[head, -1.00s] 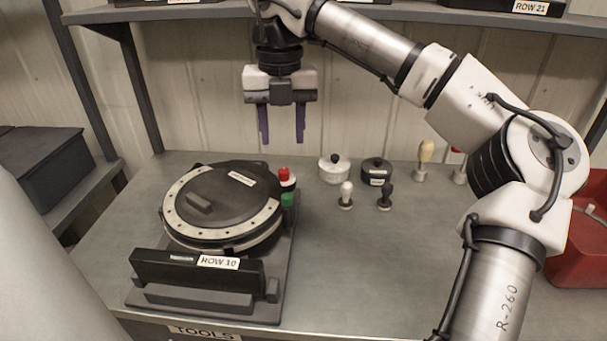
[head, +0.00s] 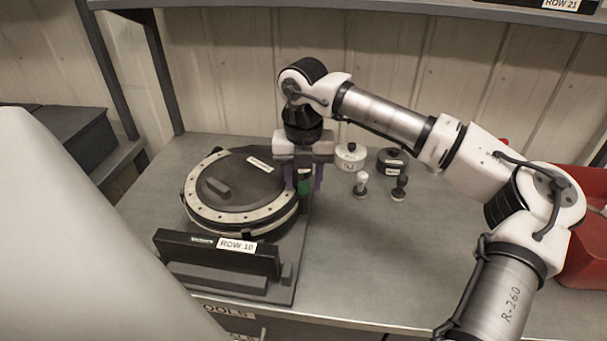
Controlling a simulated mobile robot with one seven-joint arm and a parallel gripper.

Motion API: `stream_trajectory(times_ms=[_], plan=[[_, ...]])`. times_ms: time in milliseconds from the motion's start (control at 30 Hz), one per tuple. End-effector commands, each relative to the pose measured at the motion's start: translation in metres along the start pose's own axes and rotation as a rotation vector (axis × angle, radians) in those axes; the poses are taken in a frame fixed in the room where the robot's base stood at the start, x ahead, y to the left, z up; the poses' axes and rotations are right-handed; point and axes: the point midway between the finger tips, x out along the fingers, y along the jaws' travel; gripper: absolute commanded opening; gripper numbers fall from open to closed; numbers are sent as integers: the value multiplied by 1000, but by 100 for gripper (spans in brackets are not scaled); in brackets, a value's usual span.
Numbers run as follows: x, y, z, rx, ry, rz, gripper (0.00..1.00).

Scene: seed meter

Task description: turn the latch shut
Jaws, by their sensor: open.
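The seed meter (head: 240,208) is a round black disc housing with a pale, hole-dotted rim, on a dark base labelled ROW 10. Contact cannot be made out. The red-topped piece seen there earlier is hidden behind my gripper.
Right of the gripper stand a white round pot (head: 350,158), a black round pot (head: 392,161), a white-topped knob (head: 361,185) and a black knob (head: 399,188). A red bin (head: 585,245) is at the far right. The bench (head: 400,270) front is clear.

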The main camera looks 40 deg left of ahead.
Motion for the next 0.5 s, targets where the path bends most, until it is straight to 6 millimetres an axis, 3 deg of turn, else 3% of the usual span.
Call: stream_trajectory(times_ms=[267,500], plan=[[2,0,0,0,-1,0,43],[1,0,0,0,-1,0,11]])
